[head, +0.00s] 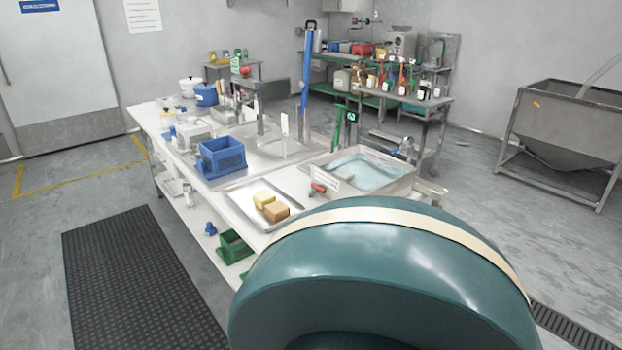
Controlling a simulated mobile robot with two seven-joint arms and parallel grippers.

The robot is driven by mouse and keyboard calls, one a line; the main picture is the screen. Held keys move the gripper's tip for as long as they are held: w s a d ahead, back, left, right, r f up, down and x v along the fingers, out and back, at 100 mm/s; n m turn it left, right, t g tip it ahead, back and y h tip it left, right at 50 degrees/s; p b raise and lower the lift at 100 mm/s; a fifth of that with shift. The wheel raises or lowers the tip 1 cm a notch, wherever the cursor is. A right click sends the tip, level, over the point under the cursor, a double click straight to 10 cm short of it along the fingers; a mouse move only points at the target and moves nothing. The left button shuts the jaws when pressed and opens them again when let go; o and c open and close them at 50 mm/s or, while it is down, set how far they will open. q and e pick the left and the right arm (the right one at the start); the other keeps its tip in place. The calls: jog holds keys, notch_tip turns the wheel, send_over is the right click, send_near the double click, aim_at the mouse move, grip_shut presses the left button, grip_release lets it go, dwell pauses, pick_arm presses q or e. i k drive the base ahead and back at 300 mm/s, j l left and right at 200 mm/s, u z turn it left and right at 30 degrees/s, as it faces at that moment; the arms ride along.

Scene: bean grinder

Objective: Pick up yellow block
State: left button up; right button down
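The yellow block (263,198) lies on a shallow metal tray (236,193) on the long work table. A brown-orange block (277,210) sits right beside it, on the near side, and the two appear to touch. Neither of my grippers shows in the head view, so their position relative to the yellow block and what they hold cannot be told.
A blue crate (222,157) stands behind the tray. A water-filled sink basin (362,175) is to its right, with a red-handled tool (318,188) between. A green crate (234,246) sits lower down. A large teal rounded form blocks the lower right.

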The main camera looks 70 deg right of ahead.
aim_at(264, 197)
jog(key=i+z, duration=0.15)
jog(key=z, duration=0.25)
jog(key=i+z, duration=0.1)
jog(key=z, duration=0.3)
jog(key=i+j+z, duration=0.15)
jog(key=z, duration=0.25)
jog(key=i+j+z, duration=0.1)
jog(key=z, duration=0.25)
jog(key=i+j+z, duration=0.15)
jog(key=z, duration=0.3)
jog(key=i+j+z, duration=0.1)
jog(key=j+z, duration=0.15)
jog(key=z, duration=0.2)
jog(key=i+j+z, duration=0.1)
jog(key=j+z, duration=0.15)
jog(key=z, duration=0.15)
